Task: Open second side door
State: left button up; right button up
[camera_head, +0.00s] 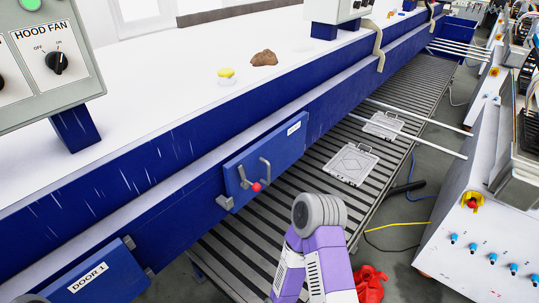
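The second side door (240,172) is a blue panel on the side of the blue gantry, in the middle of the head view. It looks shut against the side. It carries a pale handle (265,169), a latch with a red knob (257,187) and a small white label (294,128), too small to read. Grey hinge-like brackets show at its lower left. One of my arms, purple and white with a grey rounded joint, rises from the bottom, right of and below the door and apart from it. Neither gripper's fingers show.
A blue door labelled DOOR 1 (96,278) is at the lower left. A slatted conveyor (290,235) with clear trays (351,165) runs below the gantry. A hood fan control box (52,52) stands upper left. A white machine (485,190) stands right, with cables and red cloth (371,283) on the floor.

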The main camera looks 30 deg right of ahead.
aim_at(264, 161)
jog(key=k, duration=1)
jog(key=z, duration=1.05)
jog(key=i, duration=1.25)
jog(key=u, duration=0.5)
